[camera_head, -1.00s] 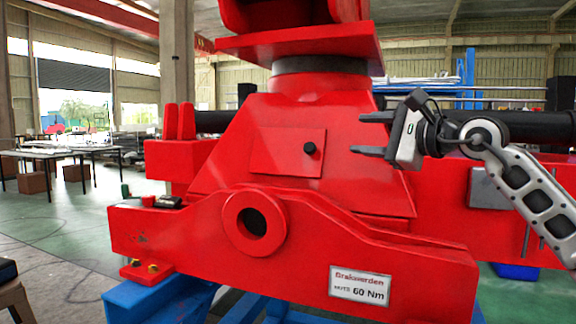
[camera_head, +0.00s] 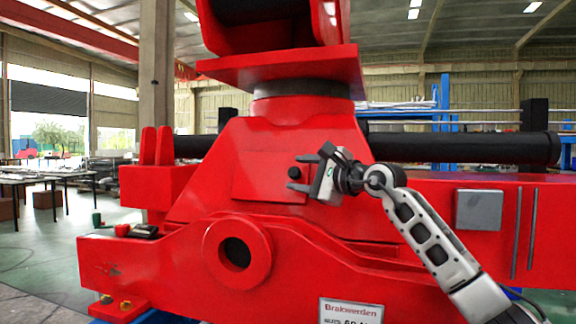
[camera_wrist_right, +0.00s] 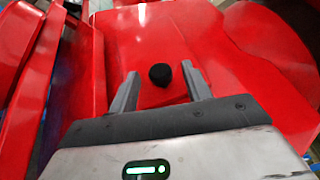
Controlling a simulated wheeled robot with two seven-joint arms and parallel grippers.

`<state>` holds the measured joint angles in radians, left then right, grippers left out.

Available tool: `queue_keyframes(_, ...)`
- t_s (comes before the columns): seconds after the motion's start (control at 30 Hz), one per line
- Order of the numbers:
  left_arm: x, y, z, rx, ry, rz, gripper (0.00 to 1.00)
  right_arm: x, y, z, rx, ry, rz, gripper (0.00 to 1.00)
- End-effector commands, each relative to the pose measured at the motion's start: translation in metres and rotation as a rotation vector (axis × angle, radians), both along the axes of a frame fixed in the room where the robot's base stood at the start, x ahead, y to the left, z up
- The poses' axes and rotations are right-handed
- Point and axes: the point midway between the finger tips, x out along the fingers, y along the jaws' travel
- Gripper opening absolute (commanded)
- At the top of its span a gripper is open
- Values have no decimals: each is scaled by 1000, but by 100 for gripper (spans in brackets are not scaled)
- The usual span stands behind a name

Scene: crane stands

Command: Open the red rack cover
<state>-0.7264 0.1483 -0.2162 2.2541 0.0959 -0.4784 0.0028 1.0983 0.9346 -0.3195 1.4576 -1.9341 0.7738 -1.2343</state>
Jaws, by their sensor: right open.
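The red rack cover (camera_head: 253,177) is a flat panel on the sloped front of the red crane stand and lies closed against it. Its round black knob (camera_head: 294,173) is near the panel's right edge. My right gripper (camera_head: 294,173) reaches in from the right, open, with its fingertips at the knob. In the right wrist view the black knob (camera_wrist_right: 160,74) shows between the two grey fingers (camera_wrist_right: 160,78), with a gap on each side. I cannot tell how deep the knob sits between them. My left gripper is not in view.
A thick red beam with a round hole (camera_head: 236,251) juts out below the cover. A red flange plate (camera_head: 285,70) overhangs above. A grey box (camera_head: 479,210) sits on the red side body at right. Open floor and tables (camera_head: 45,182) are at the far left.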

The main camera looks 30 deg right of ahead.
Motion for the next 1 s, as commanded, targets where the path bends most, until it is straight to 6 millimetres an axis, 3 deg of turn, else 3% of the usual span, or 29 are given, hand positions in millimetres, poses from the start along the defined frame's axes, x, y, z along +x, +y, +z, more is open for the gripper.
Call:
queue_keyframes(0.23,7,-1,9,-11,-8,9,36,35,8,1,3,-1,0,49)
queue_keyframes(0.63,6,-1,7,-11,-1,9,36,43,10,-1,-1,0,-1,49)
queue_keyframes(0.67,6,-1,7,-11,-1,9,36,43,10,-1,-1,0,-1,46)
queue_keyframes(0.83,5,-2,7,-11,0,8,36,42,10,0,0,0,-1,0)
queue_keyframes(1.0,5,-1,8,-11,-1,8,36,42,10,0,-2,1,-5,0)
